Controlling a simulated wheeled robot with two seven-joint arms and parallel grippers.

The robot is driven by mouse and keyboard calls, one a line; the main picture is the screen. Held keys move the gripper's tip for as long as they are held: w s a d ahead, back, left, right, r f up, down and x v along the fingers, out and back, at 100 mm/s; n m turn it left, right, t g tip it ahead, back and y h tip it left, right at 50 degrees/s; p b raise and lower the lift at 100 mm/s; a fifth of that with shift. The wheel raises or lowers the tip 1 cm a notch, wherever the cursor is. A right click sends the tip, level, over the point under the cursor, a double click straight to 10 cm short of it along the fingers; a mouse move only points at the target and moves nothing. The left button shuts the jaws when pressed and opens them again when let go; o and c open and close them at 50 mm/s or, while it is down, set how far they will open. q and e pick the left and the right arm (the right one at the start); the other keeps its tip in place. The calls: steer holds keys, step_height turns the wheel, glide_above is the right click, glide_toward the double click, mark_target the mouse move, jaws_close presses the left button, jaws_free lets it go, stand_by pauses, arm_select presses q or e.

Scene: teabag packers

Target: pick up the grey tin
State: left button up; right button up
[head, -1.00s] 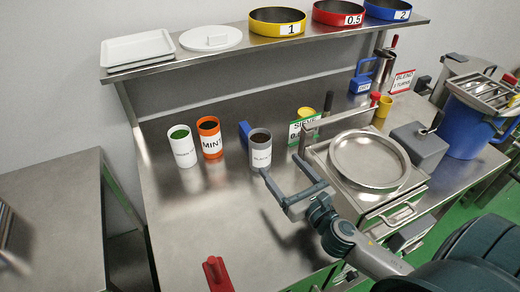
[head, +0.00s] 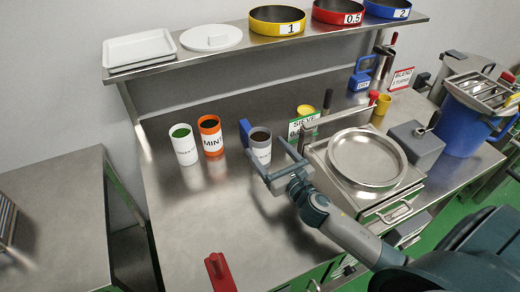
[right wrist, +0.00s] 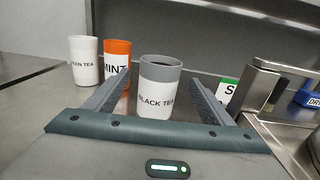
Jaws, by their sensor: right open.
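The grey tin (head: 260,147) stands upright on the steel bench, with a white label reading BLACK TEA in the right wrist view (right wrist: 157,88). My right gripper (head: 267,160) is open, its fingers pointing at the tin. In the right wrist view, the two fingers (right wrist: 155,92) are on either side of the tin's lower part, with the tin in line between them. I cannot tell how far between the fingertips it stands. Part of its lower body is hidden by the gripper in the head view. My left gripper is not in view.
An orange MINT tin (head: 211,135) and a white green-tea tin (head: 184,144) stand to the left. A blue object (head: 245,132) is close behind the grey tin. A round steel pan (head: 367,158) and a SIEVE sign (head: 303,125) are to the right. A red handle (head: 218,270) is at the front.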

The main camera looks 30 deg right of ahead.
steer(key=w, duration=0.2)
steer(key=w+p, duration=0.1)
steer(key=w, duration=0.1)
steer(key=shift+w+a+f+p, duration=0.1)
steer(key=shift+w+f+p, duration=0.1)
steer(key=shift+p, duration=0.1)
steer(key=shift+w+f, duration=0.15)
steer(key=shift+w, duration=0.25)
steer(key=c, duration=1.1)
